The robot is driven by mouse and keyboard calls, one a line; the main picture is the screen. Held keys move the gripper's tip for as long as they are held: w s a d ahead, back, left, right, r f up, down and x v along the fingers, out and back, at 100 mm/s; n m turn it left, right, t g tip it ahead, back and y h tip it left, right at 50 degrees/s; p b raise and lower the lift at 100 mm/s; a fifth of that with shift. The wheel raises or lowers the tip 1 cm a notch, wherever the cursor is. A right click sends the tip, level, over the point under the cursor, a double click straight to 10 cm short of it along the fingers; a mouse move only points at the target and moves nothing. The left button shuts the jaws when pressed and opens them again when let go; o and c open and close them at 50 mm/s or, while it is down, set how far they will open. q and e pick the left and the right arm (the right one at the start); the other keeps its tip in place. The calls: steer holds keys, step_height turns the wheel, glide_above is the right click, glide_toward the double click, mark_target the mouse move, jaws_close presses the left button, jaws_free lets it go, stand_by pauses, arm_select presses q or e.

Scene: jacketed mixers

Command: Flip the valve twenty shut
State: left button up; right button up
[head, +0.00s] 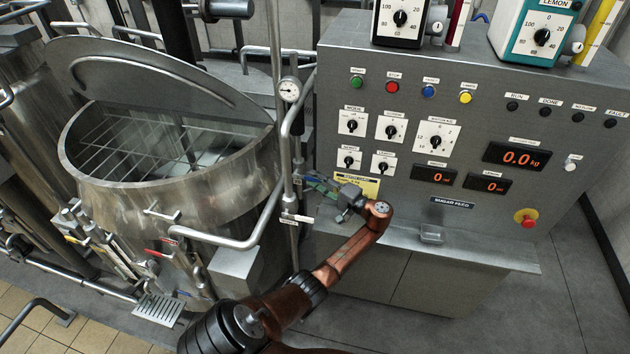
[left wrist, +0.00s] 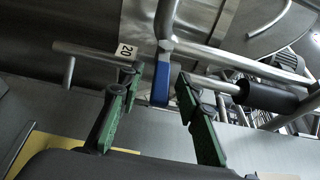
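Valve twenty shows in the left wrist view by its white tag (left wrist: 126,51), marked 20, on a thin metal pipe. A blue lever grip (left wrist: 161,84) sits beside the tag and points down the picture, across the pipe's line. My left gripper (left wrist: 158,82) is open, with one green finger on each side of the blue grip. I see gaps beside it, so it does not look clamped. In the head view my left gripper (head: 318,183) is at the upright pipe (head: 291,155) by the panel and hides the lever there. My right gripper is in neither view.
The grey control panel (head: 470,150) stands just right of the gripper, with a ledge below. The steel mixer vat (head: 180,205) is at left, with bent pipework (head: 245,240) in front. A pressure gauge (head: 290,89) sits higher on the upright pipe. Floor at lower right is clear.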

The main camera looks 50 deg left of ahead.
arm_select(q)
steer(key=w+d, duration=0.2)
steer(key=d, duration=0.9)
steer(key=shift+d, duration=0.35)
steer(key=shift+f, duration=0.15)
